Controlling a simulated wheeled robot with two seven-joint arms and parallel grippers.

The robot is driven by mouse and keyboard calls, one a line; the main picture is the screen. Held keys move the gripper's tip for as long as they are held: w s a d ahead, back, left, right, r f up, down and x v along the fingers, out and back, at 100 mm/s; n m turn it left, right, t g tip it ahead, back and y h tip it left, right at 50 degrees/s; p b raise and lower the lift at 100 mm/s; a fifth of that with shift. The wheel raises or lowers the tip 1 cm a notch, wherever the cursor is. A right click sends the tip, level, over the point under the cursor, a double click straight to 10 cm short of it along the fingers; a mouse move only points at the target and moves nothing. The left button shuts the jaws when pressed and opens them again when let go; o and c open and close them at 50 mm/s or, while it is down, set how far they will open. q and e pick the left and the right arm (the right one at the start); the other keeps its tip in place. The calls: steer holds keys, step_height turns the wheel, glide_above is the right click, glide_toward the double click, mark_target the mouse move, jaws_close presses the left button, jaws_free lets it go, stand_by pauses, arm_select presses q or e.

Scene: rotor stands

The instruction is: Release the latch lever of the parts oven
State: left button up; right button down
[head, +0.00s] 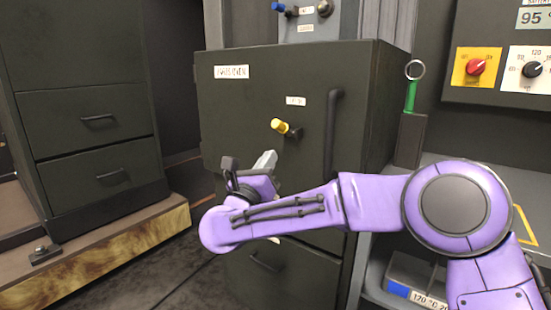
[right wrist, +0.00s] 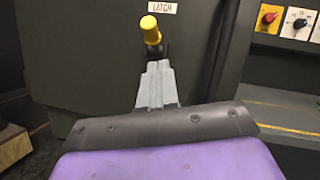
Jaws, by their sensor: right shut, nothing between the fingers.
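The parts oven (head: 230,110) is a dark green-grey cabinet with a closed door and a label at its upper left. Its latch lever (head: 279,126) has a yellow grip on a dark pivot, and it points up and left in the head view. The lever (right wrist: 150,28) also shows below the LATCH label in the right wrist view. My right gripper (head: 268,158) is shut and empty, just below the lever. Its grey fingers (right wrist: 157,75) point toward the lever's dark base in the wrist view. I cannot tell whether they touch it. My left gripper is not in view.
A black vertical handle (head: 333,130) stands out from the oven door, right of the lever. A control panel with a red knob (head: 475,67) is on the right wall. A drawer cabinet (head: 90,125) stands at left. A green-handled ring tool (head: 411,90) stands right of the oven.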

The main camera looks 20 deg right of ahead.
steer(key=v, duration=0.6)
steer(key=shift+a+r, duration=0.25)
steer(key=shift+w, duration=0.15)
